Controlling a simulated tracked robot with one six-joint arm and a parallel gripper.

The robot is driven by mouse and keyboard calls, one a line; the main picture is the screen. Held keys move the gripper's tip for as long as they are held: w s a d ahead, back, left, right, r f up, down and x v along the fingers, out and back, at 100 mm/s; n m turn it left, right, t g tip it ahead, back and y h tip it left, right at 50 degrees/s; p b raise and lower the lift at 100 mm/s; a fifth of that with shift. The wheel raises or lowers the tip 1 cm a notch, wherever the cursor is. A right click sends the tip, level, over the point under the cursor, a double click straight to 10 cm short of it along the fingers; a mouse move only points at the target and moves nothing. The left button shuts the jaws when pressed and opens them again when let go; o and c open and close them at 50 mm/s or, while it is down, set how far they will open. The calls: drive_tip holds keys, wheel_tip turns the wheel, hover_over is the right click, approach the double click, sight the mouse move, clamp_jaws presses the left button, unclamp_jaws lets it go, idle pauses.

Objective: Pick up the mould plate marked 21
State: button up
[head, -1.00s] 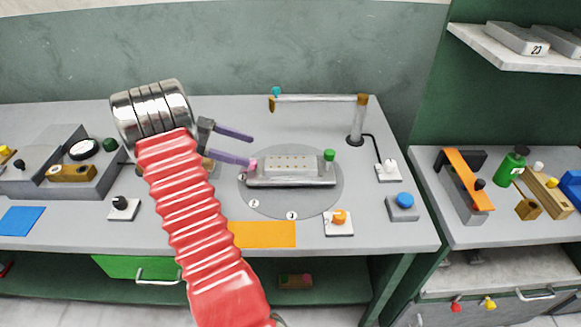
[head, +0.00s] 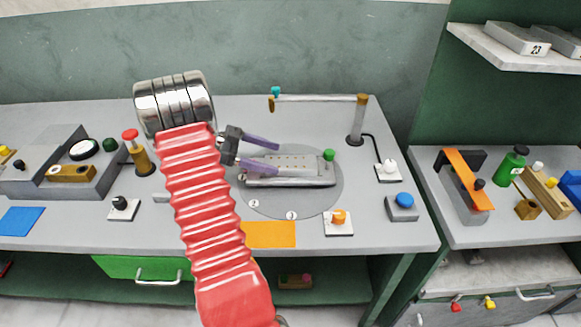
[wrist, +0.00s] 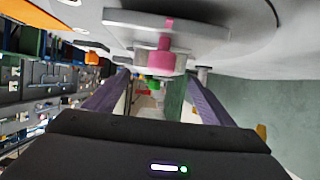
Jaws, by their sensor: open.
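No plate with a readable 21 shows. A grey plate marked 23 (head: 516,39) lies on the upper right shelf, and a second grey plate (head: 560,42) beside it is cut by the frame edge, its mark out of sight. My gripper (head: 277,157) is open, its purple fingers pointing right over the left part of a dotted grey block (head: 310,181) on the round disc. The wrist view shows the two fingers apart, with a pink knob (wrist: 161,60) ahead between them; whether they touch it I cannot tell. The fingers hide the block's left end in the head view.
A bent post with a bar (head: 358,120) stands behind the block. A green knob (head: 328,155) is at the block's right end. An orange knob (head: 339,217) and a blue button (head: 404,201) stand at the front right. An orange mat (head: 270,235) lies in front.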

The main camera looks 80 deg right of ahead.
sight(290, 162)
drive_tip(key=shift+s, duration=0.1)
drive_tip(key=x, duration=0.3)
drive_tip(key=shift+s+a, duration=0.15)
drive_tip(key=shift+s, duration=0.3)
drive_tip(key=shift+s+f, duration=0.2)
drive_tip(key=shift+s, duration=0.35)
drive_tip(key=shift+c, duration=0.6)
drive_tip(key=c, duration=1.5)
